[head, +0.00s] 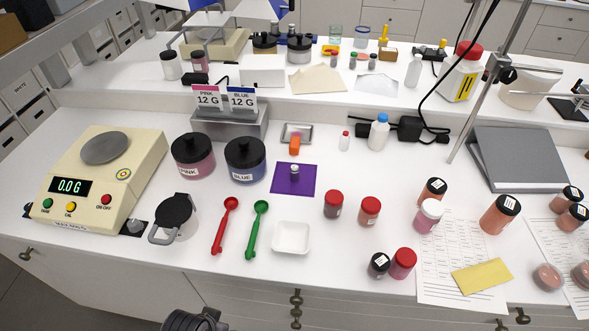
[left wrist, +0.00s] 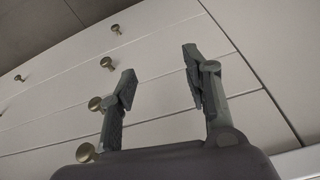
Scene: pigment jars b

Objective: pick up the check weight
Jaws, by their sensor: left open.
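The check weight (head: 295,173) is a small metal cylinder with a narrower top knob. It stands upright on a purple square cloth (head: 279,187) near the middle of the bench. My left gripper (left wrist: 159,72) is open and empty in the left wrist view, in front of drawer fronts with brass knobs. A dark part of my arm shows at the bottom edge of the head view, below the bench's front edge and well apart from the weight. My right gripper is in neither view.
Near the cloth are a blue-labelled jar (head: 245,160), an orange clip-like object (head: 295,145), a white weighing tray (head: 291,238), a green scoop (head: 256,230) and red-capped jars (head: 334,204). A scale (head: 104,180) reading 0.0 g stands left.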

